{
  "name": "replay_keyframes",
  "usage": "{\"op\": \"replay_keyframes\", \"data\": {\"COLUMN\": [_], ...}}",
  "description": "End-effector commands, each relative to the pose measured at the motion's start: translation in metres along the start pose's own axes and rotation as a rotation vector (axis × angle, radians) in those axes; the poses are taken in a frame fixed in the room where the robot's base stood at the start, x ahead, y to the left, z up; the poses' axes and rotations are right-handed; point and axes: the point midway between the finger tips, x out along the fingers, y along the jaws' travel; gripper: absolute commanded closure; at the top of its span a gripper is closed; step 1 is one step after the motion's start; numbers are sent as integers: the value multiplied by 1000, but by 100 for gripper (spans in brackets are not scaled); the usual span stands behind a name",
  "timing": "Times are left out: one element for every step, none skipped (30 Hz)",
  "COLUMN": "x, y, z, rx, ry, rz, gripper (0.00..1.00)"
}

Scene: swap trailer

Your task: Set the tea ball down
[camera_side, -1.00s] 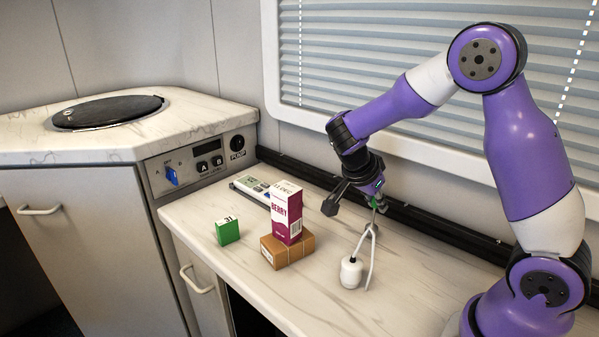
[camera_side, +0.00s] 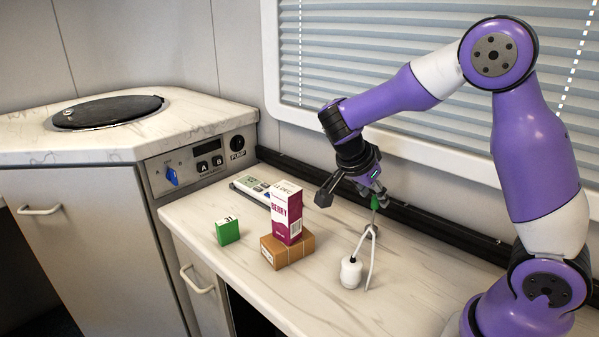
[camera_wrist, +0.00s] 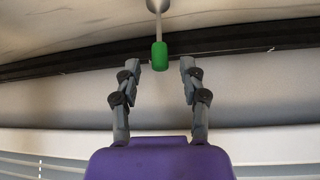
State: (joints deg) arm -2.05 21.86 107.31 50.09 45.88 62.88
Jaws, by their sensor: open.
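The tea ball's green handle end (camera_side: 375,202) stands up above a thin metal rod. In the wrist view the green end (camera_wrist: 159,55) and its rod (camera_wrist: 157,20) lie between and just beyond the fingertips. The ball is hard to make out; a small grey round part (camera_side: 371,232) shows at the white stand's top. My gripper (camera_side: 355,196) is open above the stand. In the wrist view my gripper (camera_wrist: 160,65) has a finger on each side of the green end, with gaps to both.
The white stand has a rounded white body (camera_side: 350,273) and thin legs. To its left are a brown box (camera_side: 288,250) with a berry carton (camera_side: 286,212) on top, a green box (camera_side: 228,231) and a flat device (camera_side: 250,186). A black rail (camera_side: 435,223) runs along the wall.

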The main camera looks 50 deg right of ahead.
Motion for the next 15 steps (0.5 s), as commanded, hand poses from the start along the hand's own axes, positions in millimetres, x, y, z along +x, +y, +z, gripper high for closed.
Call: {"op": "replay_keyframes", "data": {"x": [-13, -21, -31, -38, -45, -54, -60, -66, -72, -75, -78, -82, -84, -86, -88], "y": [-2, -1, -2, -2, -1, -2, -2, -1, -1, -1, -1, -1, -1, 0, 0], "z": [1, 1, 1, 1, 1, 1, 1, 1, 1, 1, 0, 0, 0, 0, -1], "rx": [0, -1, 0, 0, 0, -1, 0, 0, 0, 0, -1, -1, -1, -3, -14], "ry": [-1, -2, -1, -2, -3, -1, -2, -2, -3, -1, 0, 0, -1, -2, -6], "rz": [-8, -8, -8, -7, -7, -7, -6, -6, -4, -3, -3, -2, -2, -2, -7], "gripper": [51, 51, 51, 51, 51, 51, 51, 51, 51, 51, 51, 51, 51, 51, 51]}}
